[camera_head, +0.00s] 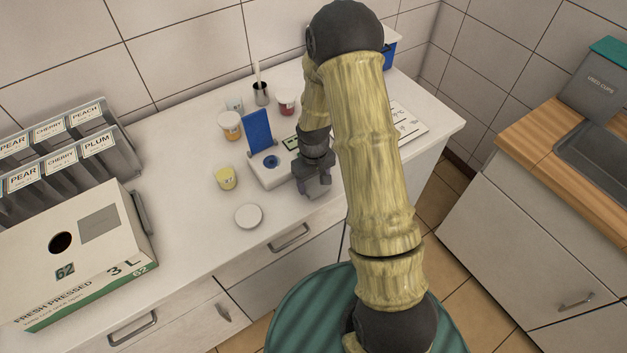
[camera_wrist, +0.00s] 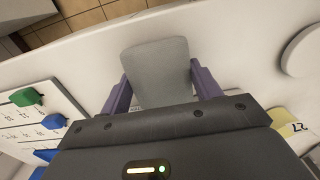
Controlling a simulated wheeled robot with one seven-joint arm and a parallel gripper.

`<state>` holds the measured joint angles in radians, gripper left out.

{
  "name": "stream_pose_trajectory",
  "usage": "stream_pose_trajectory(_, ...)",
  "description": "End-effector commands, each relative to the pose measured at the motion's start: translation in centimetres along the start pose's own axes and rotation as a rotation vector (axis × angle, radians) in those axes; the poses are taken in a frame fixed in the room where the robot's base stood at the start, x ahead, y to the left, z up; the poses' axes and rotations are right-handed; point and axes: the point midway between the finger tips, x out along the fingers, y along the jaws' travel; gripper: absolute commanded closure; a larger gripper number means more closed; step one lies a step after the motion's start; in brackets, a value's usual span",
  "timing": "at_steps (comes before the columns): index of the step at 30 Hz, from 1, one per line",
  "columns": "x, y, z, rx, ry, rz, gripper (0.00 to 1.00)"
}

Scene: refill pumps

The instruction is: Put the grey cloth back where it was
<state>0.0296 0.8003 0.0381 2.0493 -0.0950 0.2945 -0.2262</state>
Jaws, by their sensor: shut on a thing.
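The grey cloth (camera_wrist: 156,62) shows in the wrist view as a flat pale grey piece with rounded corners. It lies between the two fingers of my gripper (camera_wrist: 163,90), which are shut on it. In the head view my gripper (camera_head: 318,185) points down near the counter's front edge, just right of the white device with a blue upright panel (camera_head: 257,133). I cannot make out the cloth clearly there, and I cannot tell whether it touches the counter (camera_head: 190,255).
A white round lid (camera_head: 248,216) and a yellow cup (camera_head: 226,178) stand left of my gripper. More cups (camera_head: 229,125) are behind. A printed board (camera_head: 408,127) lies to the right. A juice box (camera_head: 75,255) and labelled racks (camera_head: 70,150) fill the left side.

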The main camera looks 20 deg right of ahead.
Motion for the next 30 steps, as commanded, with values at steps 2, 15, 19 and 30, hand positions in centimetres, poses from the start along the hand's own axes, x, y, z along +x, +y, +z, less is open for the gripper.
stream_pose_trajectory(2, 0.66, -0.03, 0.02, -0.001, -0.001, 0.000, 0.59)
stream_pose_trajectory(15, 1.18, -0.01, 0.00, 0.000, 0.001, 0.000, 0.33)
stream_pose_trajectory(19, 1.13, -0.01, 0.00, 0.000, 0.001, 0.000, 0.15)
stream_pose_trajectory(30, 0.64, 0.00, -0.03, 0.000, 0.002, 0.001, 0.15)
